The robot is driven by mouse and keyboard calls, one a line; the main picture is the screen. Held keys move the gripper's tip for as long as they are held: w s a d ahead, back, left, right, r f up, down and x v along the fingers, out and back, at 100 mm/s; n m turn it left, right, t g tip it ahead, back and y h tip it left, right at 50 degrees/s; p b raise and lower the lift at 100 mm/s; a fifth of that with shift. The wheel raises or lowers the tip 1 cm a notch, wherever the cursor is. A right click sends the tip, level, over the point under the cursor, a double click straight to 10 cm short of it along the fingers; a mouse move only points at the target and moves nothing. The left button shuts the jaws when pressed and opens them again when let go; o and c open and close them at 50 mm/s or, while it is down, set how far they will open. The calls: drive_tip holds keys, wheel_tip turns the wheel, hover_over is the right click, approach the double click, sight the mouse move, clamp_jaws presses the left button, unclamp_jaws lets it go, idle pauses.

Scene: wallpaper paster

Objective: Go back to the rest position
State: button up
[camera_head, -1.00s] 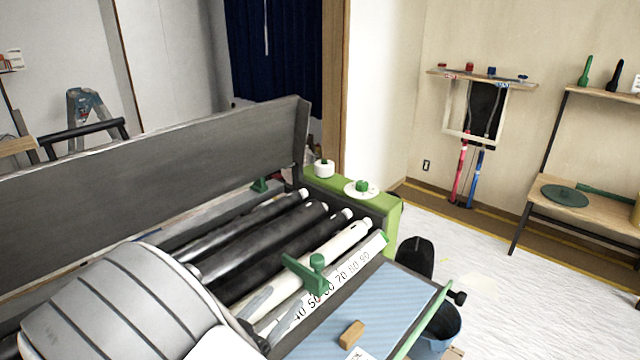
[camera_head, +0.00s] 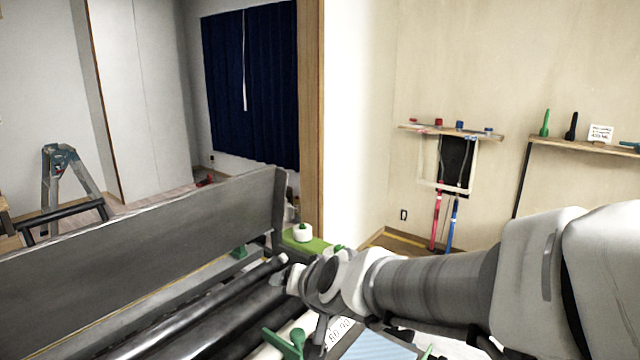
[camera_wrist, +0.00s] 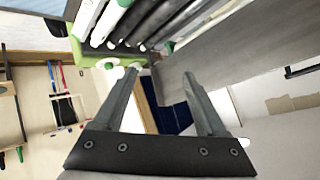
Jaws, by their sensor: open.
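My gripper (camera_wrist: 160,75) is open in the wrist view, its two fingers apart with nothing between them. In the head view my arm reaches in from the right edge, and its far end lies over the rollers of the wallpaper paster; the fingers are not clear there. The paster's long grey panel (camera_head: 140,240) stands behind the black rollers (camera_head: 190,310). The panel also shows at the upper right of the wrist view (camera_wrist: 240,65). A green clamp (camera_head: 288,342) sits at the front of the rollers, and a white knob (camera_head: 302,232) on the green end housing (camera_head: 310,243).
A stepladder (camera_head: 68,175) stands behind at the left. A dark blue curtain (camera_head: 252,85) hangs at the back. A wall rack (camera_head: 452,132) holds red and blue tools. A shelf (camera_head: 585,145) at the right bears green and black items. My arm hides the floor at the lower right.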

drive_tip(key=s+d+r+g+h+p, duration=0.1)
drive_tip(key=s+d+g+h, duration=0.1)
drive_tip(key=s+d, duration=0.7)
drive_tip(key=s+d+r+n+g+h+p, duration=0.1)
drive_tip(key=s+d+r+g+h+p, duration=0.1)
drive_tip(key=s+d, duration=0.7)
drive_tip(key=shift+s+r+h, duration=0.2)
drive_tip(key=shift+s+h, duration=0.1)
drive_tip(key=shift+s, duration=0.2)
